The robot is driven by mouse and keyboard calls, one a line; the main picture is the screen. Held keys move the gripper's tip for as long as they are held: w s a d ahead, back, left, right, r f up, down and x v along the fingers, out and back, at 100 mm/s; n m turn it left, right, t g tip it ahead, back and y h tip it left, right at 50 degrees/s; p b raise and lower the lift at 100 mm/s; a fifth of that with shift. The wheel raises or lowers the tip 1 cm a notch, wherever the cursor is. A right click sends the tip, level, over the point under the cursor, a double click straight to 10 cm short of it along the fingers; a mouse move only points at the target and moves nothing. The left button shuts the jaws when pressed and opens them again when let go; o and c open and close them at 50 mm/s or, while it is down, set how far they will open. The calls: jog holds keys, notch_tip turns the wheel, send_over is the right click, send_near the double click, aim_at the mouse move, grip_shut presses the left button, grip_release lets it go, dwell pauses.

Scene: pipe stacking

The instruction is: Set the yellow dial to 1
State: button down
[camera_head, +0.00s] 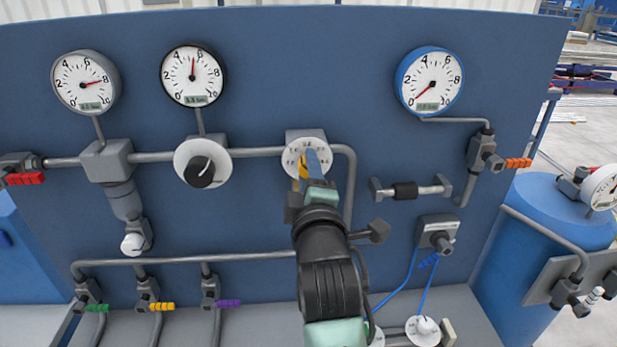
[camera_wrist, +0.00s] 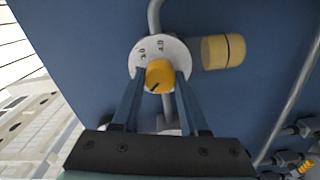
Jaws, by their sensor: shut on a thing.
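The yellow dial (camera_wrist: 160,75) is a round knob with a dark pointer line, on a white scale plate (camera_wrist: 177,52) marked with numbers. In the wrist view the line points down and left; I cannot read which number it matches. In the head view the plate (camera_head: 294,152) is on the blue panel, and only a sliver of the yellow dial (camera_head: 303,171) shows behind my gripper. My gripper (camera_head: 314,160) reaches the dial from the front. In the wrist view its two blue fingers (camera_wrist: 160,80) are on either side of the knob, shut on it.
A black dial (camera_head: 200,171) on a white plate is to the left. Gauges with a grey rim (camera_head: 85,83), black rim (camera_head: 192,76) and blue rim (camera_head: 430,82) hang above. Pipes (camera_head: 168,155) run across the panel. A yellow cylinder (camera_wrist: 221,51) is beside the plate in the wrist view.

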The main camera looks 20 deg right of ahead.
jog(key=shift+f+n, duration=0.1)
jog(key=shift+n, duration=0.7)
jog(key=shift+b, duration=0.3)
jog(key=shift+c, duration=2.1)
grip_release()
jog(key=b+v, duration=0.3)
jog(key=v, duration=1)
jog(key=shift+b, duration=0.3)
